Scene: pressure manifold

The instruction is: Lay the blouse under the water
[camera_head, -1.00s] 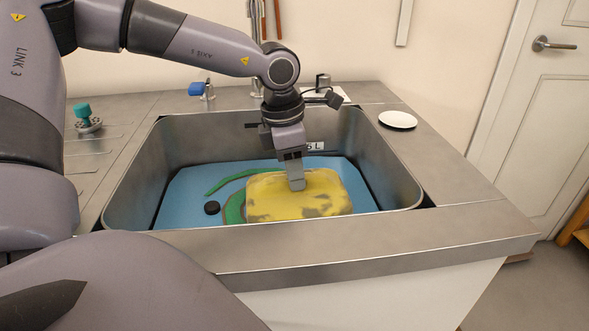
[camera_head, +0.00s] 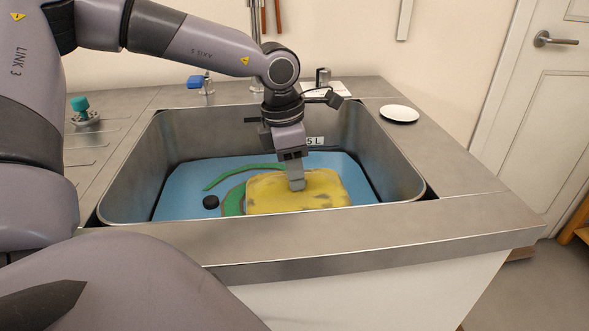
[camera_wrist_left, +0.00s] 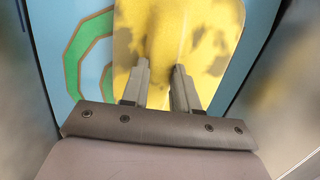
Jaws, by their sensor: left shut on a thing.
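The blouse (camera_head: 322,196) is a yellow folded cloth with dull grey-brown patches. It lies in the steel sink (camera_head: 420,188), over a blue surface (camera_head: 185,190) with green bands; I cannot tell how much of that blue is water. My left gripper (camera_head: 296,184) points down onto the blouse, shut on its upper middle part. In the left wrist view the blouse (camera_wrist_left: 205,25) fills the upper middle, and the two fingers (camera_wrist_left: 162,75) stand a little apart with cloth between them. The blouse's underside is hidden. My right gripper is not in view.
A black round plug (camera_head: 210,202) lies left of the blouse. The sink walls enclose my gripper, and a label (camera_head: 315,141) is on the back wall. A blue-handled tap (camera_head: 198,84), a teal-knobbed valve (camera_head: 82,110) and a white plate (camera_head: 399,114) stand around the rim.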

